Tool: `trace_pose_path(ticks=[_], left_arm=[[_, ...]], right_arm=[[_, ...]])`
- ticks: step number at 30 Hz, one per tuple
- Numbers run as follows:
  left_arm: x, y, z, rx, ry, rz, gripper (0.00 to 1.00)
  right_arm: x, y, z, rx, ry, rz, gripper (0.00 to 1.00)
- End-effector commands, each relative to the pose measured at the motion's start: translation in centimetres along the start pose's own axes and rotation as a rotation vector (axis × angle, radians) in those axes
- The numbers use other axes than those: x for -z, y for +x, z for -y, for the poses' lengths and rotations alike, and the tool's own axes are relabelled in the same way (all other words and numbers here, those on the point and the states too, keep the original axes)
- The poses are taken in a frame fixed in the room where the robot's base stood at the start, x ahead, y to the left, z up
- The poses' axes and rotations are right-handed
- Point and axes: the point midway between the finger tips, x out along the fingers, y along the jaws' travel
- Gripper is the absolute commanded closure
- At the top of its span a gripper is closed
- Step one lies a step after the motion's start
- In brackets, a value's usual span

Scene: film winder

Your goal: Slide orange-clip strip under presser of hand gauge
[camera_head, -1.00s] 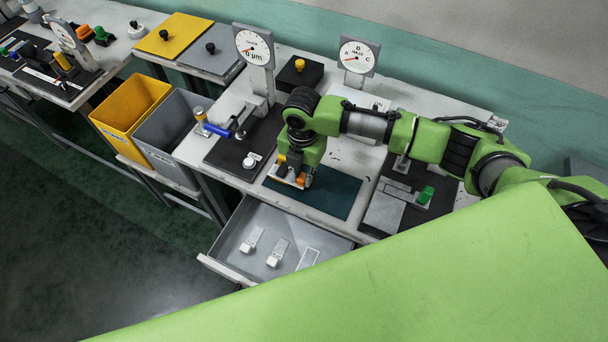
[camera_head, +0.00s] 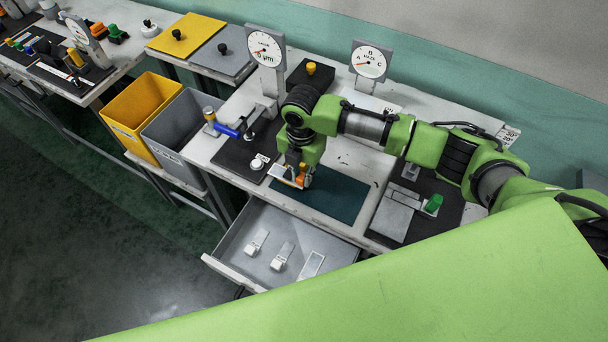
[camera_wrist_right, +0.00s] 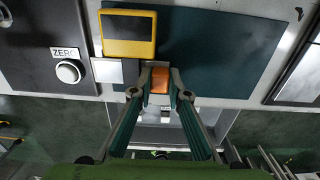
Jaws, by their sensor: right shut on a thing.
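My right gripper (camera_head: 298,180) points down over the left part of the dark teal mat (camera_head: 340,195). In the right wrist view its fingers (camera_wrist_right: 160,80) are shut on the orange clip (camera_wrist_right: 160,84). A pale square piece (camera_wrist_right: 107,70) shows left of the clip, apparently the strip's end; the fingers hide the join. The hand gauge has a round white dial (camera_head: 266,50) on a grey stand behind a black base (camera_head: 237,153). Its blue lever (camera_head: 227,130) lies up and left of my gripper. The presser's gap is too small to make out. My left gripper is not in view.
A yellow-framed dark block (camera_wrist_right: 128,35) stands close beyond the fingers. A ZERO knob (camera_wrist_right: 68,72) sits left of them. An open drawer (camera_head: 232,270) with several pale pieces lies below. A second dial (camera_head: 370,62) and a green-knobbed device (camera_head: 433,204) stand to the right.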

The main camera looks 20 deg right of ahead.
Motion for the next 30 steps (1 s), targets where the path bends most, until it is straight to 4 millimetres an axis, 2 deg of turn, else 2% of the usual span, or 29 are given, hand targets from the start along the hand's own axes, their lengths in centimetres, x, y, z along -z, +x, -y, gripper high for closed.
trace_pose_path(ticks=[29, 30], left_arm=[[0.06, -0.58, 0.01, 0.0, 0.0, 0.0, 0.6], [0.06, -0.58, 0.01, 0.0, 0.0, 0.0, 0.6]], right_arm=[[-0.02, 0.02, 0.02, 0.001, 0.0, 0.001, 0.99], [-0.02, 0.02, 0.02, 0.001, 0.0, 0.001, 0.79]])
